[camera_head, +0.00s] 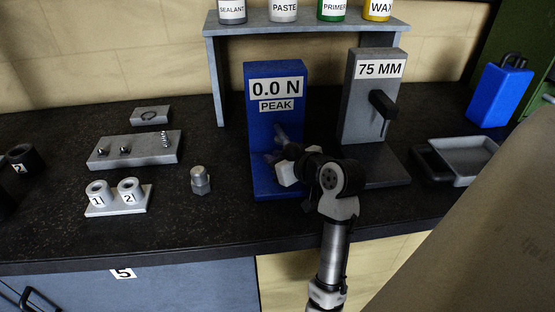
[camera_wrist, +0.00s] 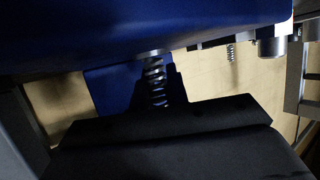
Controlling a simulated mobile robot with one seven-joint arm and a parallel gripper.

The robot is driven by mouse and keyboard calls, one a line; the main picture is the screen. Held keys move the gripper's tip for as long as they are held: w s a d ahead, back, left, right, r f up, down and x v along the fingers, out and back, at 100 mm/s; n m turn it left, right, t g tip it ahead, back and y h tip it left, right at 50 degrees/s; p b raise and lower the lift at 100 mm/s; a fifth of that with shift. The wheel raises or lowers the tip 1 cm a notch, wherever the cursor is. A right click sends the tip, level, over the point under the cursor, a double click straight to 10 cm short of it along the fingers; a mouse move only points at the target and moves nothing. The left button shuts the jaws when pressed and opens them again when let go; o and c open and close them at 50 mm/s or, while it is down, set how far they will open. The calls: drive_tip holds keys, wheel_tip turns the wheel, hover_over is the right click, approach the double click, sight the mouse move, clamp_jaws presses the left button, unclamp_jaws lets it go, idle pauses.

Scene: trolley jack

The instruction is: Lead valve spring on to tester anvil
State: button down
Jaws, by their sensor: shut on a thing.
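The blue tester (camera_head: 289,140) with a "0.0 N PEAK" sign stands mid-bench. My gripper (camera_head: 276,158) reaches into it at its lower front, and my wrist hides most of the anvil area. In the wrist view my gripper (camera_wrist: 158,95) is shut on a coil valve spring (camera_wrist: 155,82), held between its dark fingers. The spring's far end meets or comes close to a grey disc under the blue body (camera_wrist: 140,30); I cannot tell if they touch. The spring is hidden in the head view.
A grey "75 MM" stand (camera_head: 372,110) is close on the right, with a grey tray (camera_head: 466,158) beyond it. On the left are a spring rack (camera_head: 135,152), numbered cups (camera_head: 117,198) and a metal plug (camera_head: 200,181). A shelf (camera_head: 300,26) with jars stands behind.

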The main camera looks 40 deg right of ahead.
drive_tip(key=shift+f, duration=0.15)
idle(0.7)
drive_tip(key=c, duration=1.3)
unclamp_jaws()
drive_tip(key=shift+s, duration=0.15)
drive_tip(key=b+v, duration=0.3)
drive_tip(key=v, duration=1)
drive_tip(key=shift+s+r, duration=0.2)
drive_tip(key=shift+s+r, duration=0.1)
drive_tip(key=p+v, duration=0.3)
drive_tip(key=v, duration=0.3)
drive_tip(key=shift+s, duration=0.4)
drive_tip(key=shift+a+r, duration=0.1)
